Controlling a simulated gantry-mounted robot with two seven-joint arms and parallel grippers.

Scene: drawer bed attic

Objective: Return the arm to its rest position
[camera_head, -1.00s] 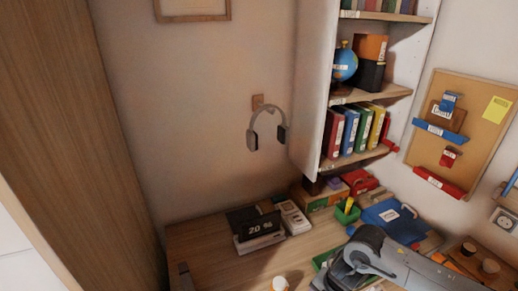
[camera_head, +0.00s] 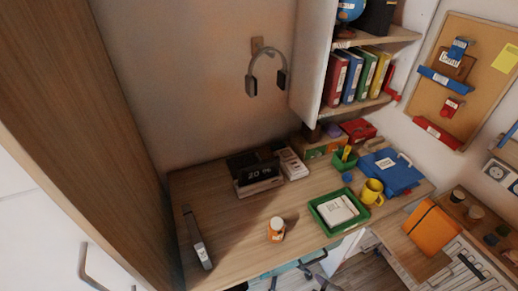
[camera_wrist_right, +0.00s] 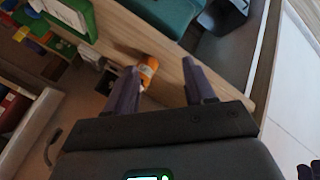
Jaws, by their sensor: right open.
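My right gripper (camera_wrist_right: 160,66) shows in the right wrist view, with its two dark fingers spread wide and no object held between them. An orange bottle with a white cap and label (camera_wrist_right: 148,70) appears beyond the fingertips, near the left finger. In the head view the bottle (camera_head: 276,230) stands upright on the wooden desk (camera_head: 225,215), near its front. Neither of my grippers shows in the head view.
A clock (camera_head: 258,176), a green tray (camera_head: 320,211) with white paper, a yellow mug (camera_head: 371,190) and a blue case (camera_head: 392,174) are on the desk. A grey strip-like object (camera_head: 197,238) lies at its left. Shelves (camera_head: 350,107) rise behind.

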